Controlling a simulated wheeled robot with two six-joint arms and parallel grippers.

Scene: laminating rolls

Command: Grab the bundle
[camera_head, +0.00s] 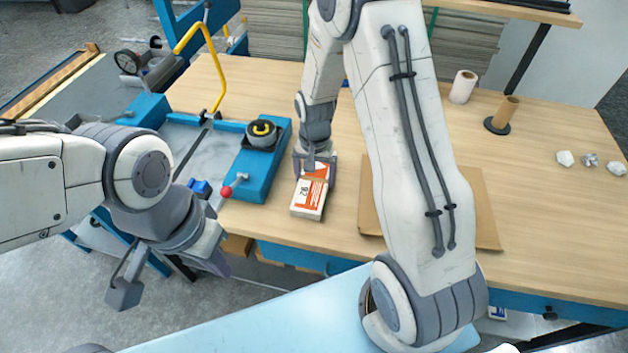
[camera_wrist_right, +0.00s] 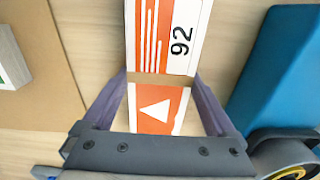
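The bundle (camera_head: 309,197) is a small white and orange block marked 92, lying on the wooden table. In the right wrist view the bundle (camera_wrist_right: 165,40) has a brown band across it. My right gripper (camera_head: 314,170) is down over its far end. In the right wrist view the fingers of the right gripper (camera_wrist_right: 161,74) lie along both sides of the bundle, tips close to its edges. I cannot tell whether they press on it. My left gripper (camera_head: 170,280) hangs at the left, off the table, with its fingers apart and nothing visible between them.
A blue frame with a yellow handle (camera_head: 204,60) and a tape roll (camera_head: 262,132) stands left of the bundle. A brown cardboard sheet (camera_head: 484,215) lies to the right. Beyond it are a white roll (camera_head: 463,87), a brown tube (camera_head: 503,112) and crumpled pieces (camera_head: 590,160).

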